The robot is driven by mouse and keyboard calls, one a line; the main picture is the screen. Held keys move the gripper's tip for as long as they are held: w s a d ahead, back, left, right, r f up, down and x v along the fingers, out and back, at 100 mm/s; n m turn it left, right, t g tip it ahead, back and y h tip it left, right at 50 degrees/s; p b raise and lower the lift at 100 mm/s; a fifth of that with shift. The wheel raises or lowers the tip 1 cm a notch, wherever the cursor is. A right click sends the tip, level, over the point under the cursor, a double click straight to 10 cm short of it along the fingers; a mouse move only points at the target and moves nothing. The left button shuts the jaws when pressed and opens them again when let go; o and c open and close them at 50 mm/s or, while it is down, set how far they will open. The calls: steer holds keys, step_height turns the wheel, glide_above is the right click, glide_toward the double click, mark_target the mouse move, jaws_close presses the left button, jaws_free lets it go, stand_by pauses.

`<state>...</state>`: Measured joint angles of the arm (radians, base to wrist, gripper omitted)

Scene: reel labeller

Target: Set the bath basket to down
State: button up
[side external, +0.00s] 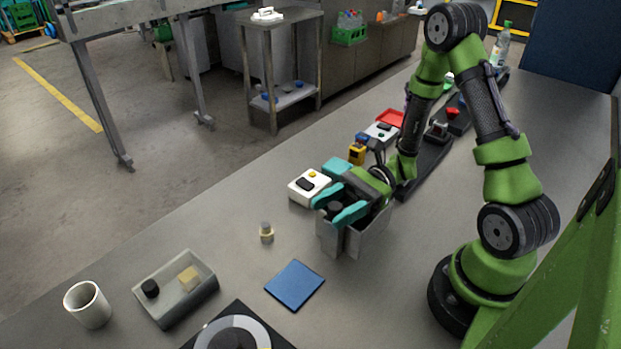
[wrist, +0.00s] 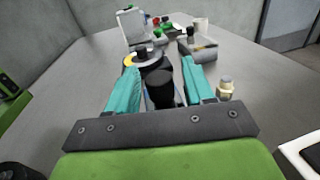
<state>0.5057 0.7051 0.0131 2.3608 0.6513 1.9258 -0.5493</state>
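A grey open-topped metal box (side external: 372,236), which looks like the bath, stands on the table under my gripper. A dark round knob (side external: 335,207) shows above it, probably the basket's handle; it also shows in the wrist view as a black cylinder (wrist: 160,88). The basket body is mostly hidden, and I cannot tell its height. My gripper (side external: 332,200) has teal fingers on either side of the knob. In the wrist view my gripper (wrist: 159,66) has its fingers wide apart, with visible gaps beside the knob.
A white button box (side external: 309,188) stands close to the left of my gripper. A small capped vial (side external: 266,232), a blue mat (side external: 295,285), a grey tray (side external: 177,312), a white cup (side external: 88,304) and a reel plate (side external: 235,335) lie nearer the camera. Bare table lies between them.

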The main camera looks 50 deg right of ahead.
steer(key=d, duration=0.3)
steer(key=shift+s, duration=0.2)
step_height(320, 180, up, 7)
steer(key=shift+s+r, duration=0.1)
stand_by(0.3)
steer(key=s+a+n+g+h, duration=0.35)
steer(key=s+n+h, duration=0.25)
steer(key=n+h, duration=0.35)
steer(key=w+d+r+n+t+h, duration=0.2)
steer(key=d+r+n+t+h, duration=0.2)
steer(key=r+n+t+h, duration=0.2)
steer(key=shift+r+n+t, duration=0.35)
steer(key=shift+r+t, duration=0.4)
steer(key=shift+r, duration=0.1)
